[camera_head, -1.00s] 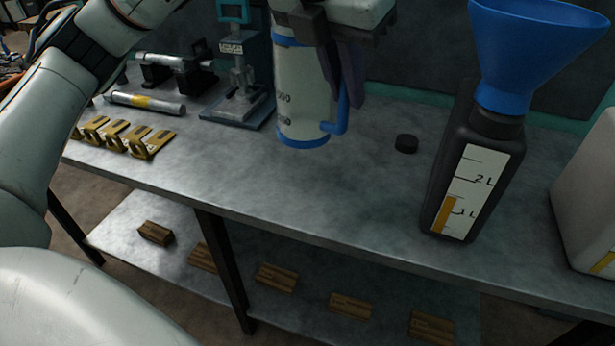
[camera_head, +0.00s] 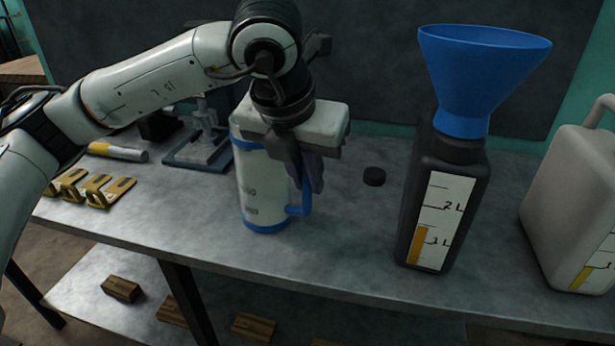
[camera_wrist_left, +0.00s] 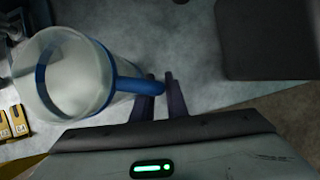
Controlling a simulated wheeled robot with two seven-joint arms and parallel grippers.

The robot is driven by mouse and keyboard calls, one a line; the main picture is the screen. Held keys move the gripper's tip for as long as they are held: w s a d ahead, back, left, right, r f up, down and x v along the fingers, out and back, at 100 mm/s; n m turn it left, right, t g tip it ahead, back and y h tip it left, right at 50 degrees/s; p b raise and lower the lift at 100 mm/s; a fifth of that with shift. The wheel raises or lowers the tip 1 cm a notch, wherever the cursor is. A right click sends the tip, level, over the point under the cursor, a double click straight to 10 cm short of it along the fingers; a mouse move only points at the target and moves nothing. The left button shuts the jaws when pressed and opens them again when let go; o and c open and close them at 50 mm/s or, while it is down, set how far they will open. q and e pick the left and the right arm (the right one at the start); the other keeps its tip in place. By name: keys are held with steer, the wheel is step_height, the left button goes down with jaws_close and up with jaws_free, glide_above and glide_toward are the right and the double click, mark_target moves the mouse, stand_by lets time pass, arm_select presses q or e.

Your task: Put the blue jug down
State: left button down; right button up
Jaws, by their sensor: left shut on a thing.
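The blue jug (camera_head: 262,192) is a pale measuring jug with a blue base, rim and handle. In the head view it is upright at the middle of the metal bench (camera_head: 330,250), and its base looks to be on or very close to the bench top. My left gripper (camera_head: 312,180) comes from above and is shut on the jug's handle. In the left wrist view the jug (camera_wrist_left: 75,75) is seen from above and looks empty, with its handle between the dark fingers (camera_wrist_left: 165,98). My right gripper is not in view.
A black bottle (camera_head: 440,200) with a blue funnel (camera_head: 480,70) stands right of the jug, with a small black cap (camera_head: 374,176) between them. A pale canister (camera_head: 575,205) stands far right. Yellow brackets (camera_head: 95,188) and a stand (camera_head: 203,140) are on the left.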

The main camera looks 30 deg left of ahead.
arm_select(q)
steer(key=c, duration=1.8)
jaws_free()
steer(key=shift+o, duration=0.2)
steer(key=p+v, duration=0.1)
steer(key=v, duration=1.1)
